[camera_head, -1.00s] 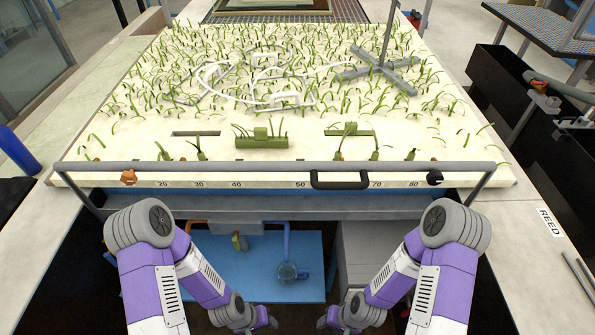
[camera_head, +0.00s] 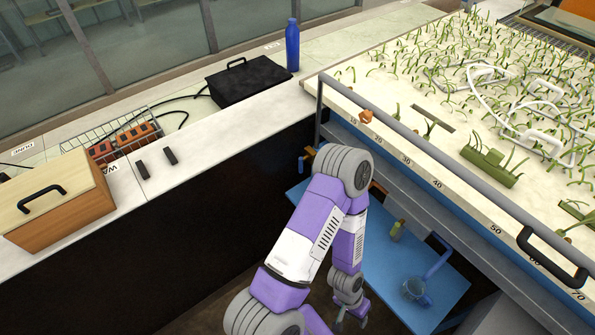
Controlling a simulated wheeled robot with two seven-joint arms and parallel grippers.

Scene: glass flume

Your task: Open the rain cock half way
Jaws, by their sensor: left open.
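No part is labelled as the rain cock, so I cannot tell which it is. A small blue handle (camera_head: 307,157) sits under the left end of the planted bed (camera_head: 372,88), behind my arm. An orange pipe piece (camera_head: 378,188) shows just right of my arm, partly hidden by it. My right gripper is out of view.
A grey rail (camera_head: 430,153) runs along the bed front. The left bench carries a wooden box (camera_head: 60,205), wire basket (camera_head: 110,135), black case (camera_head: 248,80) and blue bottle (camera_head: 292,45).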

